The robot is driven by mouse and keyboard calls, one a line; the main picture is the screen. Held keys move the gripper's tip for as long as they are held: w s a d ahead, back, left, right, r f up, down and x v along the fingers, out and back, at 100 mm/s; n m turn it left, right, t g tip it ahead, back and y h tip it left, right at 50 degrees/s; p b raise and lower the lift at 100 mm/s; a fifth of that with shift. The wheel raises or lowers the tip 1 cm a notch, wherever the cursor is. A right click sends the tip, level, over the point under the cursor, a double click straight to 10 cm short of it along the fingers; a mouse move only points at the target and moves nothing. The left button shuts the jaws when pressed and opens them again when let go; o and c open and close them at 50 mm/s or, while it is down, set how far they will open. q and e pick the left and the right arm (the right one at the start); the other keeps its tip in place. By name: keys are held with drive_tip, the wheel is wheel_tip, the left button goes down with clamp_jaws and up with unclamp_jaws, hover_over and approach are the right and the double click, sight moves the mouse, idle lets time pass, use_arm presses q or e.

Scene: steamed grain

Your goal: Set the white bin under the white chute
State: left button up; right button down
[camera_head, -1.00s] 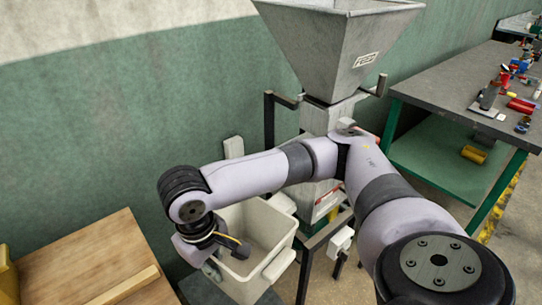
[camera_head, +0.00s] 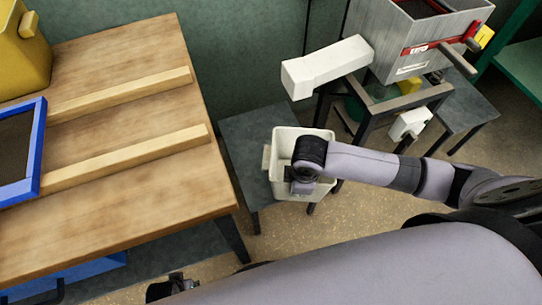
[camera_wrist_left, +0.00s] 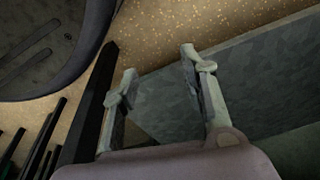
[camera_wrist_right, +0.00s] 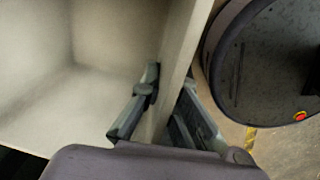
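The white bin (camera_head: 282,148) is at the right edge of a low grey stand (camera_head: 243,128); I cannot tell whether it rests on it. The white chute (camera_head: 325,66) sticks out from the machine, above and behind the bin in the head view. My left gripper (camera_wrist_left: 165,85) is open and empty, over the floor and a grey surface.
A wooden table (camera_head: 130,110) fills the left, with wooden rails, a blue-framed tray (camera_head: 38,150) and a yellow container (camera_head: 22,50). The grey hopper machine (camera_head: 425,40) stands on a dark frame (camera_head: 395,105). A smaller white spout (camera_head: 409,124) sits lower right.

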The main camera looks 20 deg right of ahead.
sight(278, 148)
drive_tip(key=shift+d+f+n, duration=0.25)
drive_tip(key=shift+f+n, duration=0.05)
drive_tip(key=shift+f, duration=0.85)
drive_tip(key=w+b, duration=0.1)
drive_tip(key=w, duration=0.2)
drive_tip(key=w+b, duration=0.1)
drive_tip(key=w, duration=0.6)
drive_tip(key=shift+w+a+b, duration=0.2)
drive_tip(key=shift+a+b, duration=0.05)
drive_tip(key=shift+b, duration=0.15)
drive_tip(key=w+b, duration=0.1)
drive_tip(key=w, duration=0.5)
drive_tip(key=shift+w, duration=0.2)
drive_tip(key=f+b, duration=0.2)
drive_tip(key=f, duration=0.1)
drive_tip(key=shift+w, duration=0.3)
drive_tip(key=shift+f, duration=0.2)
use_arm(q)
wheel_tip(278, 148, up, 18)
drive_tip(key=w+t, duration=0.1)
drive_tip(key=w, duration=0.1)
drive_tip(key=shift+w+r, duration=0.2)
drive_tip(key=shift+w, duration=0.15)
